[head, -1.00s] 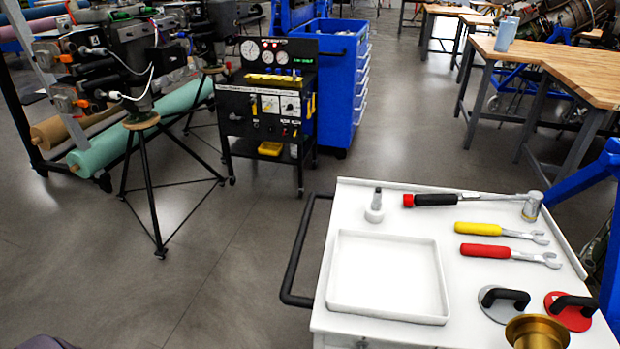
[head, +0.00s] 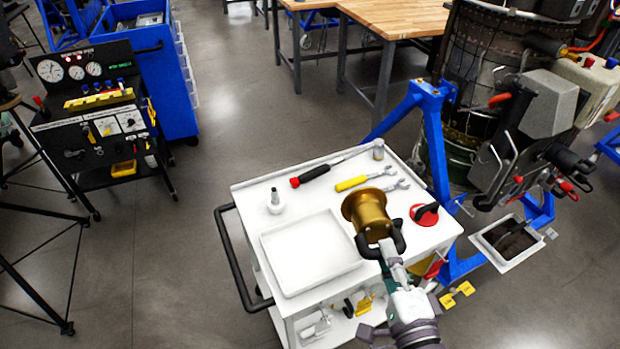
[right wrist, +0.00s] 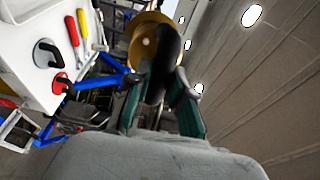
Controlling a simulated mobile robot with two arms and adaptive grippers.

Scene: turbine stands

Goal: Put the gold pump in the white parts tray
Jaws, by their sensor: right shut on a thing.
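The gold pump (head: 368,212), a brass-coloured cup shape, is held by my right gripper (head: 386,246) over the right part of the white cart. The gripper is shut on it, and the pump also shows in the right wrist view (right wrist: 150,38) beyond the fingers (right wrist: 165,85). The white parts tray (head: 309,252) is a shallow, empty square tray on the cart top, just left of the pump. The pump is apart from the tray. My left gripper is not in view.
A black cart handle (head: 235,262) sticks out left. A blue stand (head: 437,165) with an engine is at right.

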